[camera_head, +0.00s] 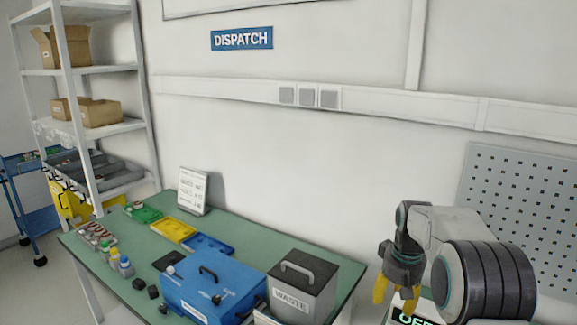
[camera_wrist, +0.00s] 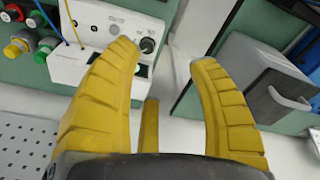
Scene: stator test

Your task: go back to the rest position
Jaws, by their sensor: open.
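My gripper (camera_head: 397,290) is at the right in the head view, pointing down, to the right of the green table (camera_head: 240,238). In the wrist view my gripper (camera_wrist: 167,55) shows yellow fingers spread apart with nothing between them.
On the table stand a grey WASTE bin (camera_head: 303,292), a blue box with a handle (camera_head: 213,288), and yellow (camera_head: 173,230), green and blue trays. A white device with a knob (camera_wrist: 115,25) shows in the wrist view. A perforated panel (camera_head: 525,205) stands at the right.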

